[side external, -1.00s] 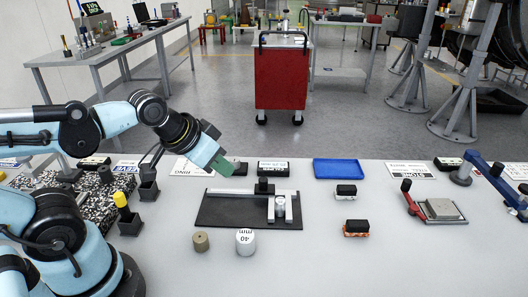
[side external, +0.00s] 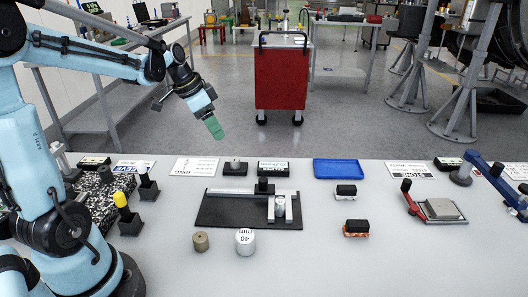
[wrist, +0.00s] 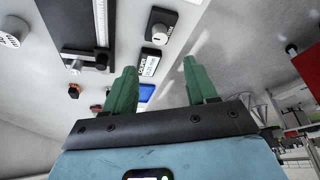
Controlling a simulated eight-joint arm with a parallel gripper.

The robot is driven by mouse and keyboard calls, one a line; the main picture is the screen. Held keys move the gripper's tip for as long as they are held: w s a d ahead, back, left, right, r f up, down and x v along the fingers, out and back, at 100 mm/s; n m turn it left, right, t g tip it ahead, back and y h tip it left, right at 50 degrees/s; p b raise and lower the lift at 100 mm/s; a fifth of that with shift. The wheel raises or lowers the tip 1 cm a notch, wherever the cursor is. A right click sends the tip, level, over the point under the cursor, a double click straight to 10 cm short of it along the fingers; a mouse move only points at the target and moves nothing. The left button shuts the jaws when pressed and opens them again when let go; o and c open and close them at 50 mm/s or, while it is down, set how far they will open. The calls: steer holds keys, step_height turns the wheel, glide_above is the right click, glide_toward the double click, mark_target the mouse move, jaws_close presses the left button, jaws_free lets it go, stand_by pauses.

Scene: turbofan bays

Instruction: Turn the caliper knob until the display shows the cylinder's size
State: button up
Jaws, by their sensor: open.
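The caliper lies on a black base plate (side external: 222,214) in mid-table, with a silver rail (side external: 235,191) and a slider. Behind it stand a dark box with a pale knob (side external: 235,165) and a small display box (side external: 272,169). The wrist view shows the knob (wrist: 163,22), display (wrist: 149,66) and rail (wrist: 100,25); its digits are too small to read. A white cylinder (side external: 245,243) marked 40 mm stands in front of the plate. My gripper (side external: 214,130) is open and empty, high above the table's back edge, apart from the knob; its green fingers (wrist: 162,85) are spread.
A brown cylinder (side external: 201,242) stands left of the white one. A blue tray (side external: 338,169), dark blocks (side external: 346,191) and a red-handled clamp (side external: 415,203) lie to the right. Black holders (side external: 130,224) and a speckled block (side external: 100,195) are at left.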

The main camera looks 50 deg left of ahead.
mark_target(234, 159)
steer(key=x, duration=1.2)
steer(key=shift+c, duration=0.3)
steer(key=c, duration=1)
